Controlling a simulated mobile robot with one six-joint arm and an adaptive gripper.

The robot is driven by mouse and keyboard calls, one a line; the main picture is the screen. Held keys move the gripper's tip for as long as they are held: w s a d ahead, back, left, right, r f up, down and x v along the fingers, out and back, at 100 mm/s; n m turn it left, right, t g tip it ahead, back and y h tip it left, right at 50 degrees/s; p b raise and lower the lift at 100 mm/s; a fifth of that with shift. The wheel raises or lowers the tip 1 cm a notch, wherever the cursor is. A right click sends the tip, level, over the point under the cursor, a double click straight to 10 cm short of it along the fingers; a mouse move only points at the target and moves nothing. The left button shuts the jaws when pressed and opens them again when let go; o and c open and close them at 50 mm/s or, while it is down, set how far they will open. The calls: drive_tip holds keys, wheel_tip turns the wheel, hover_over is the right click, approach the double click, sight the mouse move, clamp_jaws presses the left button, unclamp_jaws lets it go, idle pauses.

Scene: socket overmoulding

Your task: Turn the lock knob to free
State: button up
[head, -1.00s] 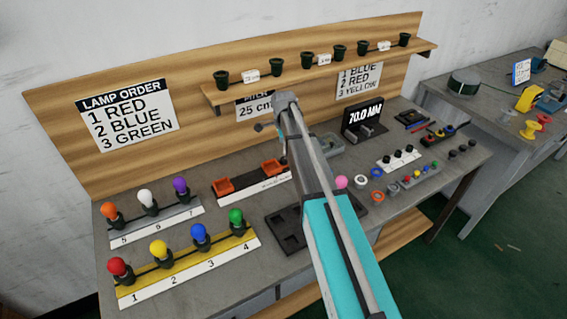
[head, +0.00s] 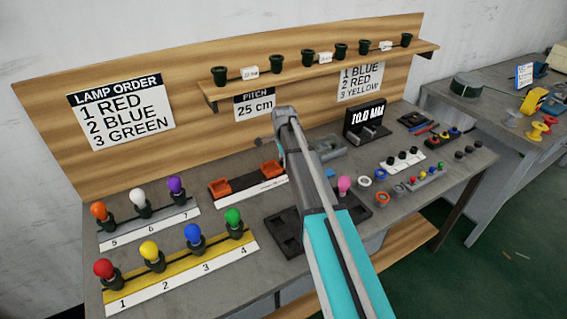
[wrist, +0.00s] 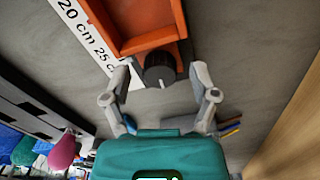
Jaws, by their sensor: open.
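The lock knob (wrist: 160,70) is a dark round knob with a white pointer line, on the end of an orange block (wrist: 140,22) in the wrist view. The pointer aims toward the bottom of that picture. My gripper (wrist: 162,76) is open, with one finger on each side of the knob. In the head view the orange jaws (head: 219,187) sit on a dark rail with a white scale (head: 262,188).
Coloured lamps stand on a yellow strip (head: 185,268) and a grey strip (head: 150,226) at left. A wooden board (head: 50,110) rises behind the bench.

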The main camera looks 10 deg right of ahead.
drive_tip(key=shift+f, duration=0.1)
drive_tip(key=shift+c, duration=0.2)
clamp_jaws()
drive_tip(key=shift+n, duration=0.4)
drive_tip(key=n, duration=0.4)
drive_tip(key=shift+n, duration=1.9)
drive_tip(key=shift+o, duration=0.2)
unclamp_jaws()
